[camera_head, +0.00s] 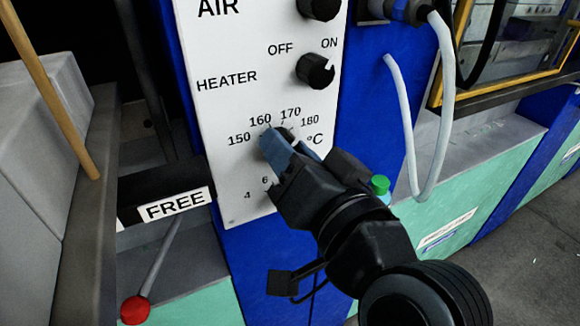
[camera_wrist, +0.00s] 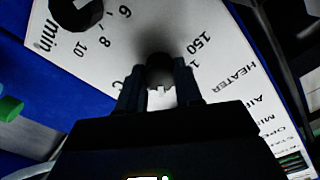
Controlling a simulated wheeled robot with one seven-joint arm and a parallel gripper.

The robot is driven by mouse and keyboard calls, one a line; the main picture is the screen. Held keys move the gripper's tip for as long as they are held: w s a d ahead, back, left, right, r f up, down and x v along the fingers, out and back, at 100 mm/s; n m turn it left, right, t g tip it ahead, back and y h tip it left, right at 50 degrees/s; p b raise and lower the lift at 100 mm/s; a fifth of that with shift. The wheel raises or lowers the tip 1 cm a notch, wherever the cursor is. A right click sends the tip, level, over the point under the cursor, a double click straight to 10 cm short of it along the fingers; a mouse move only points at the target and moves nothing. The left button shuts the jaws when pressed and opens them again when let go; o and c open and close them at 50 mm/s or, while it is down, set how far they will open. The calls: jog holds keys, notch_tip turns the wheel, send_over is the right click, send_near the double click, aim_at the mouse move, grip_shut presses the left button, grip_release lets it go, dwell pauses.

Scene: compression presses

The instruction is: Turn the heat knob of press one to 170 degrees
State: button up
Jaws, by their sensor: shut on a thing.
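The heat knob (camera_head: 286,134) is a small black knob on the white panel (camera_head: 215,95), ringed by the marks 150, 160, 170 and 180 °C. My gripper (camera_head: 285,147) reaches it from the lower right, its fingers on either side of the knob and shut on it. The fingers hide most of the knob and its pointer, so its setting cannot be read. In the wrist view the dark knob (camera_wrist: 160,70) sits between the two fingertips, with 150 beside it.
The heater switch (camera_head: 315,70) and the air knob (camera_head: 320,8) are above on the panel. A minute dial (camera_wrist: 75,12) shows in the wrist view. A green button (camera_head: 380,185) is right of my gripper. A pale hose (camera_head: 445,110) hangs at the right. A red-balled lever (camera_head: 135,309) is lower left.

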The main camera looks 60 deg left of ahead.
jog(key=shift+f+n+b, duration=0.1)
jog(key=shift+n+b, duration=1.6)
jog(key=shift+n, duration=0.3)
jog(key=o, duration=1)
jog(key=shift+o, duration=0.2)
jog(key=d+b, duration=0.1)
jog(key=d, duration=0.6)
jog(key=shift+s+d, duration=0.35)
jog(key=shift+d, duration=0.05)
